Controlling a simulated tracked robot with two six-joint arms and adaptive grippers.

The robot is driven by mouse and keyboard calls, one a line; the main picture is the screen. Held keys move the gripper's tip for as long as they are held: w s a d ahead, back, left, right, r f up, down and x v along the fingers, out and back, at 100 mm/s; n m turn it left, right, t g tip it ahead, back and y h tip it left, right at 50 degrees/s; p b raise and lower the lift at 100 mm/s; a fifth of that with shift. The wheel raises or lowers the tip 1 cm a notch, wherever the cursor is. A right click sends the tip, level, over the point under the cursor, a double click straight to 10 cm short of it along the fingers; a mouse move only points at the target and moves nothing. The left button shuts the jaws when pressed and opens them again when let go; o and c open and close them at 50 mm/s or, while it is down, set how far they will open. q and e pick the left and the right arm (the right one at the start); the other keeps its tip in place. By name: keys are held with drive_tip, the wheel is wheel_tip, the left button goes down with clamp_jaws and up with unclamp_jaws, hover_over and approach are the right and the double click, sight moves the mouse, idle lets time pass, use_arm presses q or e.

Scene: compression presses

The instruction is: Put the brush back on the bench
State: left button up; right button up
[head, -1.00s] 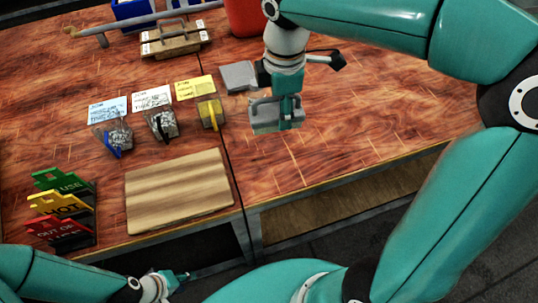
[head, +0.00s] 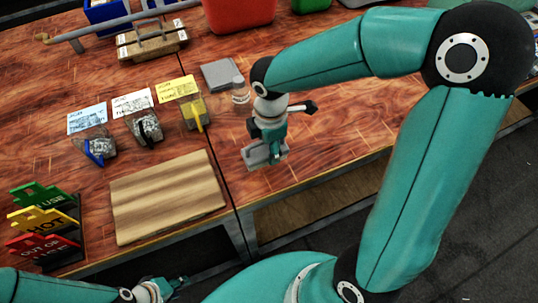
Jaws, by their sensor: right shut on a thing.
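My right gripper (head: 277,150) is shut on a grey block with a handle, seemingly the brush (head: 260,157), and holds it over the bare wood near the bench's (head: 330,130) front edge, right of the seam. Whether the brush touches the bench cannot be told. My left gripper (head: 172,287) is low at the bottom of the view, in front of the bench and below its top; its fingers are too small to read.
A wooden board (head: 168,197) lies left of the brush. Bagged samples (head: 145,127) with note cards, a grey plate (head: 221,74) and a small clear bottle (head: 240,92) are behind. Coloured signs (head: 40,220) stand at left. A red bin (head: 238,12) is at the back.

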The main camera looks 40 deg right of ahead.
drive_tip(key=shift+f, duration=2.1)
drive_tip(key=shift+f+b, duration=0.1)
drive_tip(key=shift+b, duration=0.25)
drive_tip(key=o, duration=1.4)
drive_tip(key=shift+o, duration=0.2)
drive_tip(key=r+p, duration=0.1)
drive_tip(key=r, duration=1.1)
drive_tip(key=shift+s+r, duration=0.15)
drive_tip(key=shift+s, duration=0.05)
